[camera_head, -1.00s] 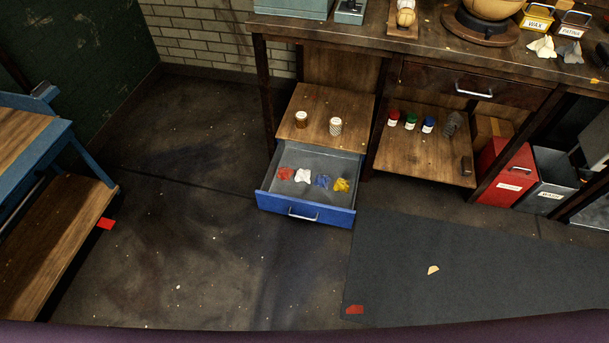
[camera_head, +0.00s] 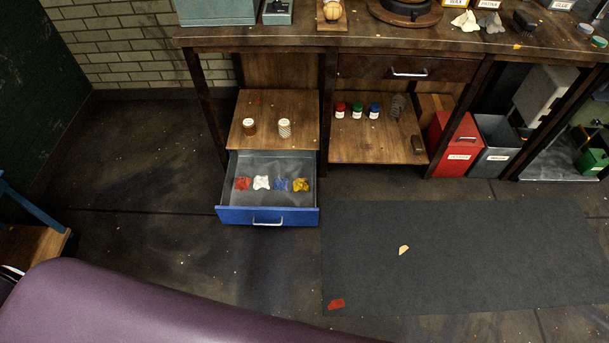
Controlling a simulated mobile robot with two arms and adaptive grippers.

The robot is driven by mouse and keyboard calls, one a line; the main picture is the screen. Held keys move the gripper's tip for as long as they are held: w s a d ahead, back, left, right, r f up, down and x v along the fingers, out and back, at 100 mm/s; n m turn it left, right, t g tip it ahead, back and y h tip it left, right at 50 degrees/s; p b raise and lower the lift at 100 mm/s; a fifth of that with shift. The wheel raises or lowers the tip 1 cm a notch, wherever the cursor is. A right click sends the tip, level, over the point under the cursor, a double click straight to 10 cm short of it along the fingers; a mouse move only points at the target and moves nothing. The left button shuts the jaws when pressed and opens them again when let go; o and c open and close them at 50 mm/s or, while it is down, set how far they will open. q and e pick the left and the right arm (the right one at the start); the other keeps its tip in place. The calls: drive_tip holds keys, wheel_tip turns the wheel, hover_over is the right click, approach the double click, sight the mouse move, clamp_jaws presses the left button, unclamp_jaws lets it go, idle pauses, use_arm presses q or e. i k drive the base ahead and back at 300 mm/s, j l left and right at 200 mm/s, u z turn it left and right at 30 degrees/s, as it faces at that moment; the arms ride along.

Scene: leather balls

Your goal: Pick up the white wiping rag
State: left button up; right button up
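Two small jars (camera_head: 284,128) stand on the wooden shelf (camera_head: 273,109) above the drawer. A wooden bench (camera_head: 30,245) is at left. Floor before the drawer is clear.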

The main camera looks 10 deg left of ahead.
sight(260, 181)
drive_tip(key=i+j+z, duration=0.2)
drive_tip(key=j+z, duration=0.25)
drive_tip(key=j, duration=0.45)
drive_tip(key=i+j+z, duration=0.1)
drive_tip(key=j+z, duration=0.35)
drive_tip(key=j, duration=0.4)
drive_tip(key=k+j+z, duration=0.1)
drive_tip(key=j+z, duration=0.35)
drive_tip(key=j, duration=0.45)
drive_tip(key=k+j, duration=0.1)
drive_tip(key=j, duration=1.1)
drive_tip(key=k+j+z, duration=0.1)
drive_tip(key=j, duration=0.5)
drive_tip(key=k+j, duration=0.15)
drive_tip(key=j, duration=0.45)
drive_tip(key=k+j, duration=0.1)
drive_tip(key=j, duration=0.5)
